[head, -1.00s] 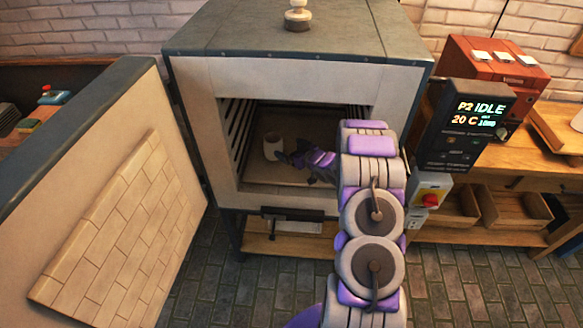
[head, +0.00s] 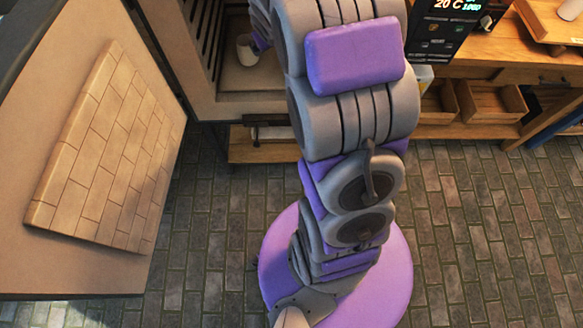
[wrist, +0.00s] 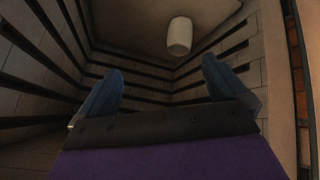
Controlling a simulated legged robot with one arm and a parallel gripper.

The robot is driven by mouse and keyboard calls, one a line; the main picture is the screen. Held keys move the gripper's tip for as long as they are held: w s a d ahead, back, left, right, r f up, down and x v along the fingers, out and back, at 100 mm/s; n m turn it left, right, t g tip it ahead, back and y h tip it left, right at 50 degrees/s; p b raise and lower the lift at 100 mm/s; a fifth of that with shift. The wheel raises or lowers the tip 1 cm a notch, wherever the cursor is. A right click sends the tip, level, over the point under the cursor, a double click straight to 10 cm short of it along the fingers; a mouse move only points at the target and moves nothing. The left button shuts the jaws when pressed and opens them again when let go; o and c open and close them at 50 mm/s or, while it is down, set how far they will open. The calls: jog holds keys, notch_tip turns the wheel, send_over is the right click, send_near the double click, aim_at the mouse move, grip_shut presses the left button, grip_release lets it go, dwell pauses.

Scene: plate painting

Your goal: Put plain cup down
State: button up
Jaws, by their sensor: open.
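The plain cup (head: 244,53) is pale and stands on the floor (head: 252,80) inside the open kiln, towards its left side. In the wrist view the cup (wrist: 179,37) is beyond the fingertips, with a gap between. My gripper (wrist: 162,72) is open, with two blue fingers spread apart and nothing between them. In the head view only a purple bit of the gripper shows beside the cup; my arm hides the rest.
The kiln's slotted side walls (wrist: 225,50) are close around my gripper. The open kiln door (head: 110,150) with its brick lining stands at left. A control panel (head: 448,28) and a wooden bench (head: 490,72) are at right.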

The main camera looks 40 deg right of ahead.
jog(key=s+a+r+g+y, duration=0.1)
jog(key=s+a+r+g, duration=0.1)
jog(key=s+a, duration=0.5)
jog(key=s+a+r+g+y, duration=0.1)
jog(key=s+a+r+g, duration=0.2)
jog(key=s, duration=1.6)
jog(key=s+a+r+g+y, duration=0.1)
jog(key=s+a+r+g, duration=0.1)
jog(key=s+a, duration=0.8)
jog(key=s+g, duration=0.1)
jog(key=s, duration=0.2)
jog(key=shift+a+r+g, duration=0.3)
jog(key=shift+c, duration=0.2)
